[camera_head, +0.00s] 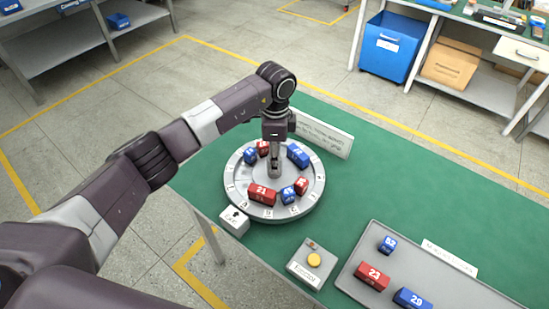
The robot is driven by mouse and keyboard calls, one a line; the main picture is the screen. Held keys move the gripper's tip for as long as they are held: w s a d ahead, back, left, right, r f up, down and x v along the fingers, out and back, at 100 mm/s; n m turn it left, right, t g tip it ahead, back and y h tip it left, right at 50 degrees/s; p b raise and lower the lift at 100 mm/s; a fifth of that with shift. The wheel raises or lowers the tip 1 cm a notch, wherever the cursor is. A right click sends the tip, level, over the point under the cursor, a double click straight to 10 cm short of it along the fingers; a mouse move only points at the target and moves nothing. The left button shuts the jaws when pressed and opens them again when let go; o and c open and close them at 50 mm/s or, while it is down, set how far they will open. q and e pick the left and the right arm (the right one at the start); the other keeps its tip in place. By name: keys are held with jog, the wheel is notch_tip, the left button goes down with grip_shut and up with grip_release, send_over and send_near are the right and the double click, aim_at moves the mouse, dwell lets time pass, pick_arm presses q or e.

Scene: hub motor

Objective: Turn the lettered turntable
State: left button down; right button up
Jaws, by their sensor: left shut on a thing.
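The round grey turntable (307,197) lies flat near the left end of the green table, with letters around its rim. Several red and blue numbered blocks stand on it, among them the red block 21 (262,193). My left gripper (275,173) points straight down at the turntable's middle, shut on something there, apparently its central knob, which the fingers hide. A small white block with an arrow (234,220) stands beside the turntable's front left edge. My right gripper is out of view.
A grey box with a yellow button (314,260) stands at the table's front. A grey tray (440,270) at the right holds red block 23 (372,277) and blue blocks. A white sign (325,135) stands behind the turntable. The green table (390,190) is clear between turntable and tray.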

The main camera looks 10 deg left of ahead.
pick_arm(q)
jog(key=c, duration=1.4)
grip_release()
jog(key=shift+r, duration=0.1)
notch_tip(320, 180, up, 12)
jog(key=shift+f, duration=0.1)
